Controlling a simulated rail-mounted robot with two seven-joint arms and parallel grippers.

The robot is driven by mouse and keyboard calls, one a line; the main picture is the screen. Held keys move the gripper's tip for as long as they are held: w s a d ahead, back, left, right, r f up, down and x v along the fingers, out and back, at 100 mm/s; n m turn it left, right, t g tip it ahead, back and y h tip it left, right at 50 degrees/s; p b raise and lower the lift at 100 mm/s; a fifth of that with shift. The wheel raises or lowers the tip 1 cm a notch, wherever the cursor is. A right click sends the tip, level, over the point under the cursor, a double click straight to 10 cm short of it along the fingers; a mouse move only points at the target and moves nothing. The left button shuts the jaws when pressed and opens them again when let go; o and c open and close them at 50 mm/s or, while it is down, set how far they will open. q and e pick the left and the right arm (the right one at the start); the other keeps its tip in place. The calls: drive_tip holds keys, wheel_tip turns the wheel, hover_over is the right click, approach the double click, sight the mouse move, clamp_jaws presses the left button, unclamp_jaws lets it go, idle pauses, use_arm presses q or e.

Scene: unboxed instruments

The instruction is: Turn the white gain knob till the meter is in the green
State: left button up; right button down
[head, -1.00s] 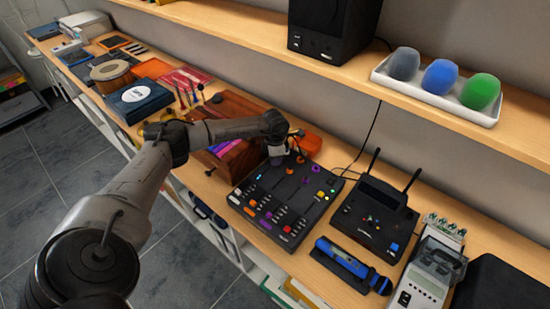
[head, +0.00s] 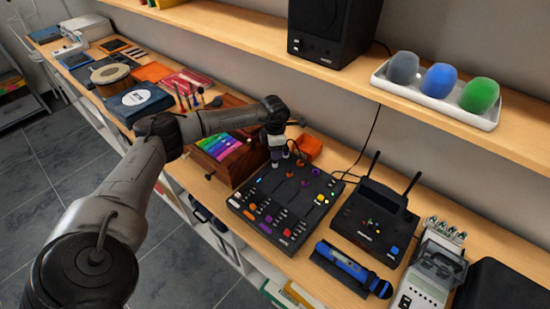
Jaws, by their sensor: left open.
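The black mixer (head: 270,190) lies on the wooden bench, with coloured knobs, faders and buttons on its top. My left gripper (head: 280,161) points down over the mixer's far left corner and is open. I cannot tell whether its fingertips touch a knob. I cannot pick out the white gain knob; it may be hidden by the gripper. My right gripper is not in view.
A wooden box with coloured bars (head: 233,160) stands left of the mixer, and an orange box (head: 310,147) behind it. A black receiver with two antennas (head: 372,222) stands to the right. A blue microphone (head: 345,264) lies in front. A shelf (head: 340,75) runs above.

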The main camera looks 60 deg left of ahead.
sight(276, 163)
use_arm(q)
wheel_tip(276, 163, up, 8)
drive_tip(key=shift+f, duration=0.2)
idle(0.5)
drive_tip(key=shift+d, duration=0.15)
